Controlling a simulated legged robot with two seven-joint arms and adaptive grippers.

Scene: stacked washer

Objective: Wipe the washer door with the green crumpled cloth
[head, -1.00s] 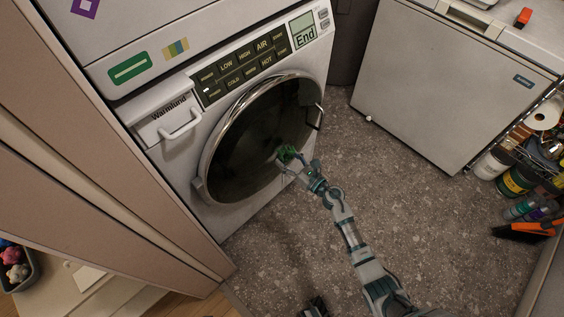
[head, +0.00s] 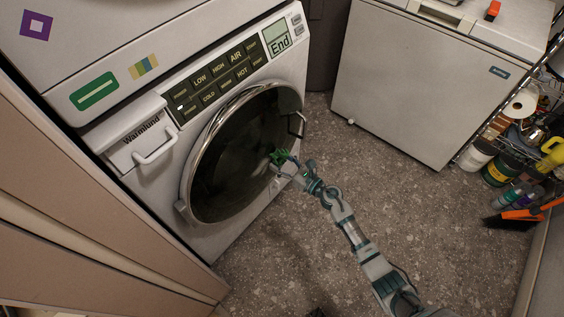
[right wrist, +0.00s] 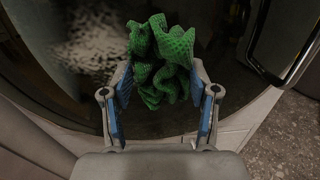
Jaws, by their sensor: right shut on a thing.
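The washer door (head: 232,165) is a round dark glass in a silver ring on the front of the white washer. It also fills the back of the right wrist view (right wrist: 60,90), with a pale speckled patch at upper left. My right gripper (head: 283,165) is in front of the lower right part of the door glass. It is shut on the green crumpled cloth (right wrist: 164,65), which bunches out past the fingertips toward the glass. The cloth also shows small in the head view (head: 278,157). Whether it touches the glass I cannot tell. My left gripper is not in view.
The door handle (head: 297,124) stands out at the door's right edge. A detergent drawer (head: 140,135) is at left. A white chest (head: 430,85) stands at the back right, with a shelf of bottles beside it. Grey floor (head: 370,160) lies open between.

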